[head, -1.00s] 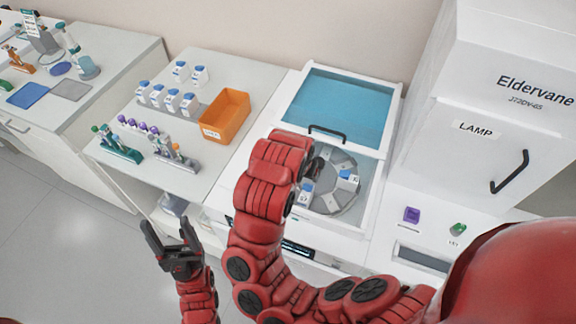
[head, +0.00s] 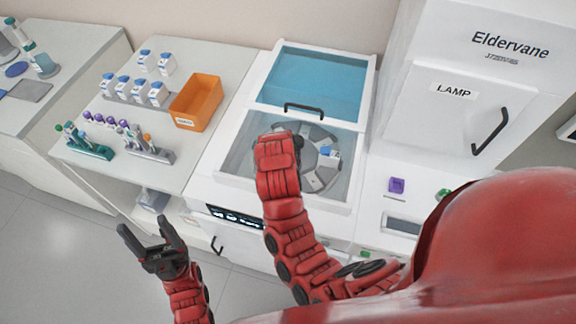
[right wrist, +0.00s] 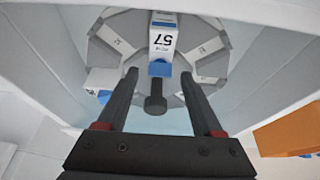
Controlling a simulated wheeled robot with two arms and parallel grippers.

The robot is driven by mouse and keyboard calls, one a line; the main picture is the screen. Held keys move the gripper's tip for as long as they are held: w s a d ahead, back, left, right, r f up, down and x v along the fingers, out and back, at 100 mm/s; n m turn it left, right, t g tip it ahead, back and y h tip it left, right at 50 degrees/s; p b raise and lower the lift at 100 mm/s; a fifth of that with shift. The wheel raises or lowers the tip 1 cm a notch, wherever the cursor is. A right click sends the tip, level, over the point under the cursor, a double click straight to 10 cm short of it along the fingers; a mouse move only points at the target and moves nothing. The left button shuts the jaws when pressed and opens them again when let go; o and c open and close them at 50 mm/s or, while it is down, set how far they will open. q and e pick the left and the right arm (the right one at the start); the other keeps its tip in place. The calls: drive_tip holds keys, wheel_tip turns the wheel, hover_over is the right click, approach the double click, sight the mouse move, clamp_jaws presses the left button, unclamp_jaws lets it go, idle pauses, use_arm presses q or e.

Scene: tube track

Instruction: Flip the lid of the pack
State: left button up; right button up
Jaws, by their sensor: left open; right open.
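A white pack with a blue lid, marked 57 (right wrist: 162,38), sits on the grey carousel (right wrist: 210,62) in the right wrist view. My right gripper (right wrist: 158,80) is open and empty, with its two fingertips either side of the pack's blue lid in the picture; I cannot tell if they touch it. A second blue-and-white pack (right wrist: 101,80) shows at the left of the carousel. In the head view, the carousel (head: 318,178) and a pack (head: 328,153) show partly, and my right arm hides the right gripper. My left gripper (head: 146,230) is open and empty in front of the bench.
The carousel is in a white machine well; a teal panel (head: 312,83) with a black handle (head: 304,107) lies behind it. An orange bin (head: 196,102), several white packs (head: 141,90) and tube racks (head: 149,152) stand left. A LAMP cabinet (head: 450,95) stands right.

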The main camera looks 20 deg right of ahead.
drive_tip(key=shift+w+d+f, duration=0.1)
drive_tip(key=shift+w+f, duration=0.05)
drive_tip(key=shift+f, duration=0.2)
drive_tip(key=shift+c, duration=0.3)
clamp_jaws()
drive_tip(key=shift+f, duration=0.15)
drive_tip(key=t+b, duration=0.1)
drive_tip(key=b, duration=0.1)
drive_tip(key=f+t+h+b, duration=0.1)
drive_tip(key=b, duration=0.2)
drive_tip(key=s+t+h+b, duration=0.1)
drive_tip(key=b, duration=0.2)
drive_tip(key=shift+s+a+f+t, duration=0.1)
drive_tip(key=shift+a+f+t, duration=0.3)
drive_tip(key=shift+r+h+b, duration=0.1)
drive_tip(key=shift+h+b, duration=0.2)
drive_tip(key=shift+b, duration=0.05)
drive_tip(key=shift+r, duration=0.2)
